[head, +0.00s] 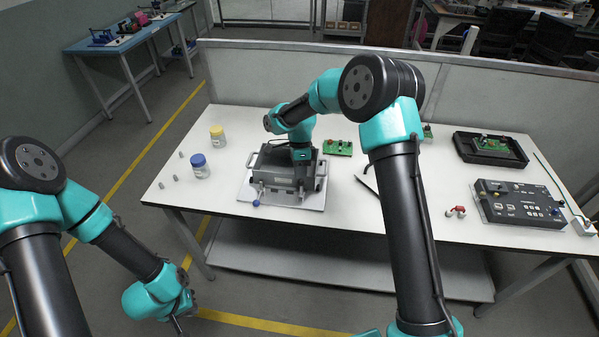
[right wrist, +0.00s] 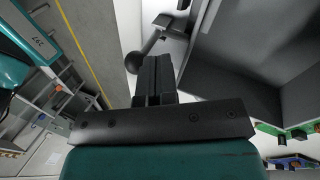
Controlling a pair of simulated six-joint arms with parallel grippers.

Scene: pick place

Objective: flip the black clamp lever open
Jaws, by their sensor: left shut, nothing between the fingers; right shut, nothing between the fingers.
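A grey box-shaped fixture (head: 275,172) sits on a pale base plate (head: 252,193) on the white table. My right gripper (head: 301,176) reaches down over the fixture's front right part and is shut and empty. In the right wrist view, its closed fingers (right wrist: 155,65) are close to a black clamp lever (right wrist: 149,46) with a round ball end. Contact between them cannot be told. My left gripper (head: 178,322) hangs low in front of the table, shut and empty.
A green circuit board (head: 338,148) lies behind right. A black tray (head: 490,149) and a dark control box (head: 520,203) are at the right.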

